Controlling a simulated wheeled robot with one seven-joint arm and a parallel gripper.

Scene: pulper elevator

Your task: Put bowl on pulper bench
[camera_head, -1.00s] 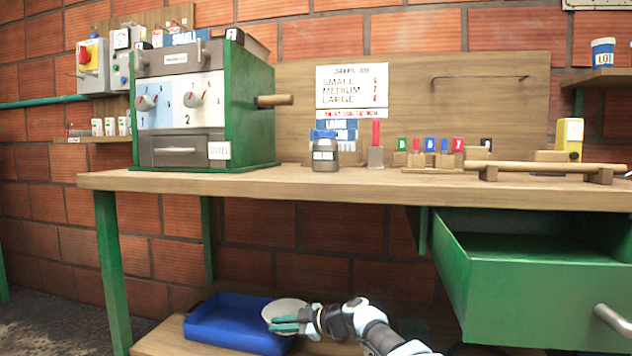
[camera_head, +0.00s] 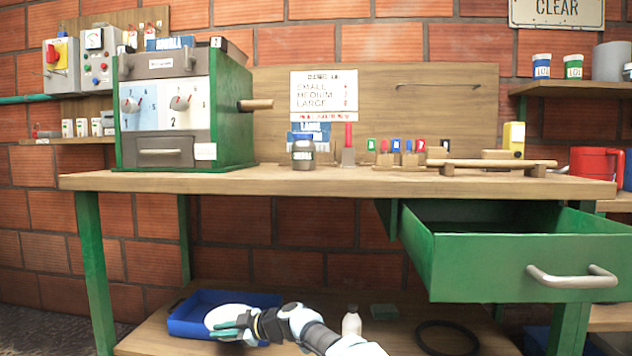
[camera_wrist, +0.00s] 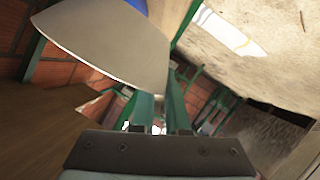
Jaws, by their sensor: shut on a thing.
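The white bowl (camera_head: 229,317) is at the lower shelf, in front of and partly over the blue tray. My gripper (camera_head: 232,328) is shut on it, and the bowl also fills the upper left of the wrist view (camera_wrist: 110,40). I cannot tell whether the bowl touches the tray or shelf. The pulper bench (camera_head: 330,182) is the wooden top above, on green legs. The green and grey pulper machine (camera_head: 185,105) stands at its left end.
The blue tray (camera_head: 185,318) lies on the lower shelf (camera_head: 140,343). A green drawer (camera_head: 520,262) juts out open at the right. A small white bottle (camera_head: 351,322) and a black ring (camera_head: 447,338) are on the shelf. The front middle of the bench top is clear.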

